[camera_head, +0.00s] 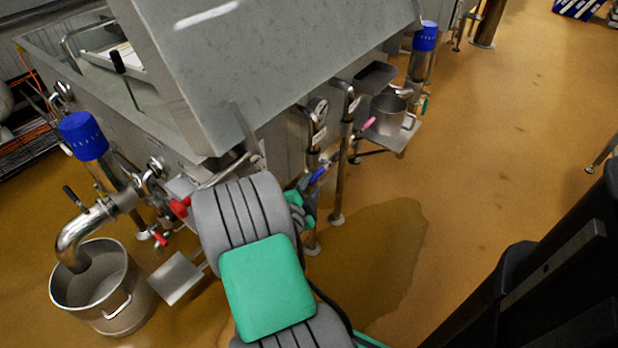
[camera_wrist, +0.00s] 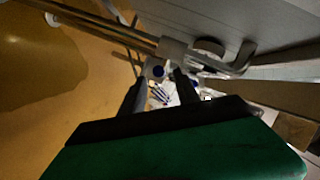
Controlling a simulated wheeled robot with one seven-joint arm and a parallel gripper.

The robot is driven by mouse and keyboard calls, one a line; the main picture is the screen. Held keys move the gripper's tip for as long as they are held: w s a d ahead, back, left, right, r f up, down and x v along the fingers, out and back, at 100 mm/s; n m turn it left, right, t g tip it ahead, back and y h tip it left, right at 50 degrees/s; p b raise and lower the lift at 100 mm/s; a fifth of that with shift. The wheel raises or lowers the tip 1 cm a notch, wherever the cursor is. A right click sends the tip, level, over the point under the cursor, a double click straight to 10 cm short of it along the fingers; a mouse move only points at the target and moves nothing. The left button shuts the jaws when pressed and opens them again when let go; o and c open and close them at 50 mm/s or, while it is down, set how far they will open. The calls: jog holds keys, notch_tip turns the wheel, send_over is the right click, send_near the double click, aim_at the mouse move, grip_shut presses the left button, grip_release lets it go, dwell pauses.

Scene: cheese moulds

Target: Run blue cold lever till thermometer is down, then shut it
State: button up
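The blue cold lever (camera_head: 319,173) is on a pipe valve at the vat's near side, just right of my arm in the head view. My gripper is mostly hidden behind my arm in the head view, close to the lever.
A wet patch (camera_head: 385,260) lies on open floor.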

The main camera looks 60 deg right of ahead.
aim_at(313, 182)
jog(key=x, duration=0.5)
jog(key=shift+d+f, duration=0.1)
jog(key=shift+d, duration=0.05)
grip_shut()
dwell(1.2)
